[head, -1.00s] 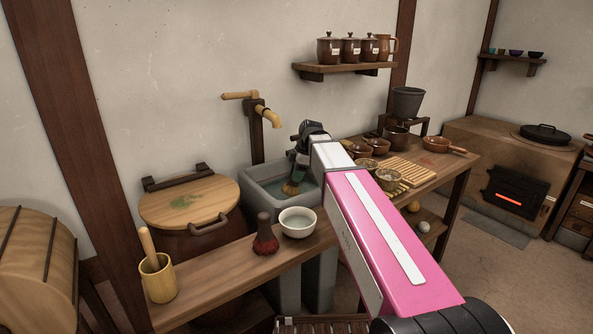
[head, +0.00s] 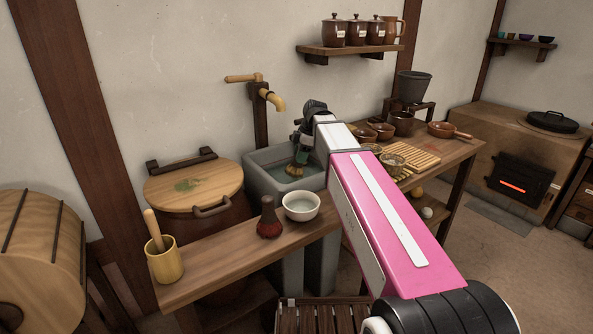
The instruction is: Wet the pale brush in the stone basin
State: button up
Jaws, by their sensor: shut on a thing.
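The grey stone basin (head: 262,181) stands behind the bench, under the tap, with greenish water in it. My gripper (head: 303,143) reaches over the basin from the right and is shut on the pale brush (head: 294,170). The brush hangs tilted slightly, with its tan bristles downward inside the basin at about the water's surface. How deep the tips are is hard to tell. The brush's upper part is mostly hidden by the gripper.
A wooden tap (head: 270,100) rises behind the basin. A white bowl (head: 301,207) and a dark red narrow-necked object (head: 269,219) stand on the bench (head: 220,262) in front. A lidded barrel (head: 193,190) is left. Dishes crowd the table at right.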

jog(key=shift+r, duration=5.4)
jog(key=shift+r, duration=2)
